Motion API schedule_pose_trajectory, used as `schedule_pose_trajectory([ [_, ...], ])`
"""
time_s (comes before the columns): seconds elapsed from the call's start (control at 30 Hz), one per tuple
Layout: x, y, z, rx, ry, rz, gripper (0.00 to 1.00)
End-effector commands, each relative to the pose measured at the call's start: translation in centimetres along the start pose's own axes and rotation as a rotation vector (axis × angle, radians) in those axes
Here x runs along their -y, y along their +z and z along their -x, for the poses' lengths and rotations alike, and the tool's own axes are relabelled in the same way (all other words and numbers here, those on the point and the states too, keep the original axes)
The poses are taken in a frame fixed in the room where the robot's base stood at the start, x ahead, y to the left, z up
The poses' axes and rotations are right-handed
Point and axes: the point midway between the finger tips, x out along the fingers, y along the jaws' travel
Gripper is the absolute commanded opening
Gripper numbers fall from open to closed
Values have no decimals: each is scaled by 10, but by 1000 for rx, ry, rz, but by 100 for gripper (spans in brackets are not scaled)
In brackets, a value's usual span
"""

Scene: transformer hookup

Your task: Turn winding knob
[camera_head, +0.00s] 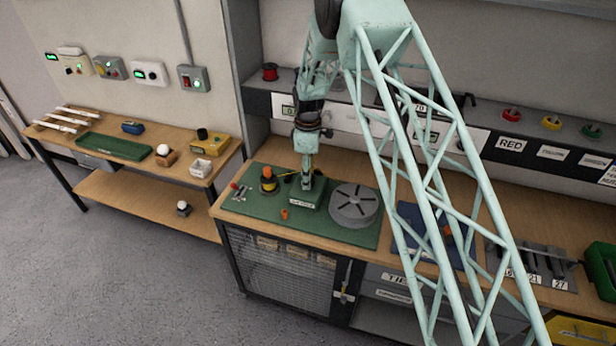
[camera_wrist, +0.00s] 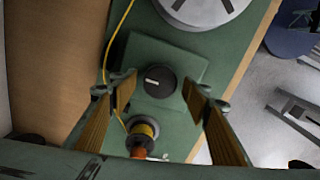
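The winding knob (camera_wrist: 158,82) is a round black knob with a pale mark, on top of a green box (camera_wrist: 188,68). In the head view the box (camera_head: 306,201) stands on a green mat, and my gripper (camera_head: 307,180) points down over it, hiding the knob. In the wrist view my gripper (camera_wrist: 159,90) is open, with one finger on each side of the knob. Gaps show between both fingers and the knob. I cannot tell the fingertips' exact height over the box.
A spool with yellow wire (camera_head: 268,180) stands left of the box; its wire runs past the knob in the wrist view. A grey slotted disc (camera_head: 353,206) lies close to the right. A small orange piece (camera_head: 284,214) lies in front on the green mat (camera_head: 330,232).

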Motion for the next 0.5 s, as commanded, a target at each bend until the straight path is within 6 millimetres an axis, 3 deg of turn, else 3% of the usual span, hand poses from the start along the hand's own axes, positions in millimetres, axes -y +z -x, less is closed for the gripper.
schedule_pose_trajectory([
  [0.27, 0, 0, 0, 0, 0, 0, 19],
  [0.5, 0, 0, 0, 0, 0, -8, 19],
])
